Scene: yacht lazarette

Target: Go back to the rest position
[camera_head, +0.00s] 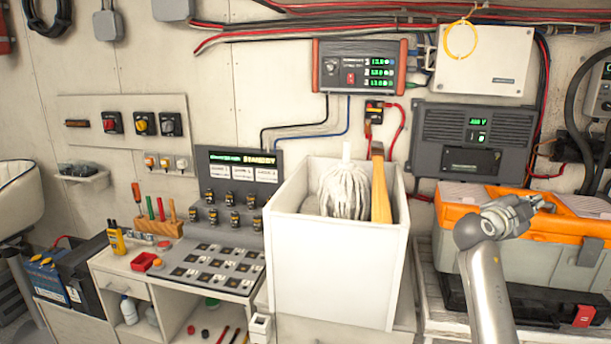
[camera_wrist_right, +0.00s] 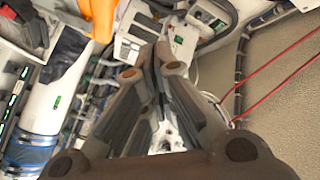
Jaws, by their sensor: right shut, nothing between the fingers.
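My right arm rises from the bottom right of the head view. My right gripper (camera_head: 541,203) is in front of the grey and orange toolbox (camera_head: 460,232), pointing right. The right wrist view shows its two fingers together (camera_wrist_right: 157,56), shut with nothing between them. My left gripper is not in the head view.
A white bin (camera_head: 335,270) holding a mop head (camera_head: 344,192) stands mid-view, left of my right arm. A control console (camera_head: 215,265) and a red tray (camera_head: 144,262) are further left. Cables and powered boxes, including a grey inverter (camera_head: 435,130), line the wall behind.

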